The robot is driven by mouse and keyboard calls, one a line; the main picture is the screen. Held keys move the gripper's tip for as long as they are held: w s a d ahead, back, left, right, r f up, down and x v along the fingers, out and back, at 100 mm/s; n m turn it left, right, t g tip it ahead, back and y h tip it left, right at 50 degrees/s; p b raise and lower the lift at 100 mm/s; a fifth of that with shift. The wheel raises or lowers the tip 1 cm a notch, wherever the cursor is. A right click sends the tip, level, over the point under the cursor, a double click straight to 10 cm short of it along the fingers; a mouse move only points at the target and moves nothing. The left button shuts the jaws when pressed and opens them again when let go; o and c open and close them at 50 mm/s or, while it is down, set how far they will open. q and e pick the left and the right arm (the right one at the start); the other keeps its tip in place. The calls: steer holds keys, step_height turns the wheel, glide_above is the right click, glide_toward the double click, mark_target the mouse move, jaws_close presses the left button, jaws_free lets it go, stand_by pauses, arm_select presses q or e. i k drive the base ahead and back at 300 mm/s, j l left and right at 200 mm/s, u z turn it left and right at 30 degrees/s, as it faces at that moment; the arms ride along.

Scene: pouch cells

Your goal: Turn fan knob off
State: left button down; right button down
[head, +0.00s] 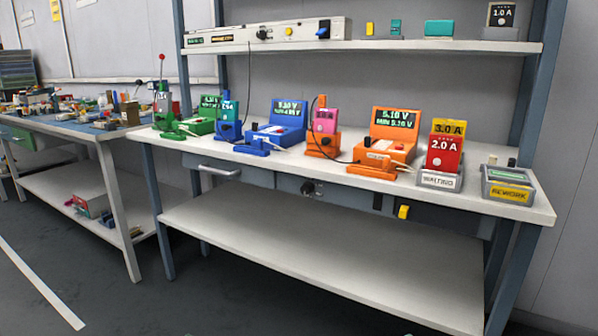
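No part labelled as a fan knob can be read from here. A white control bar (225,39) on the upper shelf carries a black knob (262,34), a yellow button (289,31) and a blue knob or switch (323,30). A dark round knob (308,188) sits on the front apron under the bench top, and a yellow switch (404,211) is farther right on it. I cannot tell which is the fan knob or how it is set. Neither of my grippers is in view.
The white workbench (225,157) holds green, blue and orange testers, a grey holder (440,180) with red and yellow cells, and a grey rework tray (508,187). Its lower shelf (330,255) is empty. A cluttered second table (70,128) stands left. Floor in front is clear.

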mark_target(308, 188)
steer(key=j+z, duration=0.25)
steer(key=j, duration=0.4)
steer(key=j+z, duration=0.25)
steer(key=j, duration=0.4)
